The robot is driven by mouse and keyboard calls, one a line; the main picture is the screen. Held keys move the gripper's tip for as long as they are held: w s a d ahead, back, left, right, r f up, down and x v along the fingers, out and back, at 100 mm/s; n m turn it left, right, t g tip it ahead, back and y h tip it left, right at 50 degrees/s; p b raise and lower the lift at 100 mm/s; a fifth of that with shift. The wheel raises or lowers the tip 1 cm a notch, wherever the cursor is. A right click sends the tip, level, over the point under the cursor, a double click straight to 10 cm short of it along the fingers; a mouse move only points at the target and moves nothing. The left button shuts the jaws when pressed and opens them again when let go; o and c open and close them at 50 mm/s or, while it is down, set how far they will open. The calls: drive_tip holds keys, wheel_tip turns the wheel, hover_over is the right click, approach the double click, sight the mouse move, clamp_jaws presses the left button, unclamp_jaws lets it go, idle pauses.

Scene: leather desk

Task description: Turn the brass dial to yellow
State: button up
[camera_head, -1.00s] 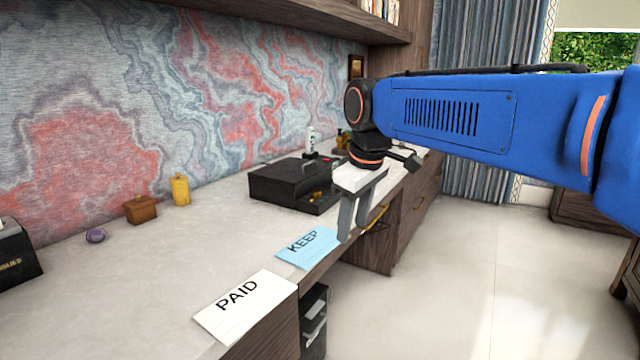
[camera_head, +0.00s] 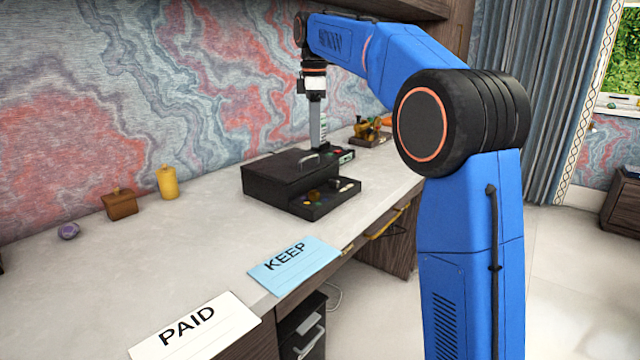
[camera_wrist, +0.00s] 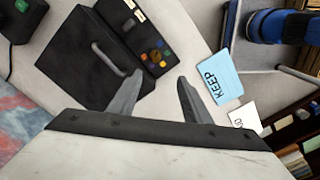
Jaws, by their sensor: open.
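A small brass dial (camera_wrist: 154,56) appears to sit in the dark tray at the front of the black box, with red, green, yellow and blue spots around it. In the head view the brass dial (camera_head: 314,195) is small, and I cannot read where it points. My gripper (camera_wrist: 160,78) is open and empty, its fingertips apart in the wrist view, with the dial just beyond them in the picture. In the head view my gripper (camera_head: 318,146) points down over the desk around the back of the box, seen edge-on.
The black box (camera_head: 284,172) has a raised handle. Behind it are a small device with coloured buttons (camera_head: 345,156) and a brass object (camera_head: 370,130). A blue KEEP card (camera_head: 305,275) and a white PAID card (camera_head: 225,318) lie at the desk's front edge. The desk's left is mostly clear.

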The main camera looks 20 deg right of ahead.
sight(314, 191)
drive_tip(key=f, duration=0.5)
drive_tip(key=w+f, duration=0.1)
drive_tip(key=f, duration=1.1)
drive_tip(key=shift+w+d+f, duration=0.15)
drive_tip(key=shift+w+f, duration=0.05)
drive_tip(key=c, duration=1)
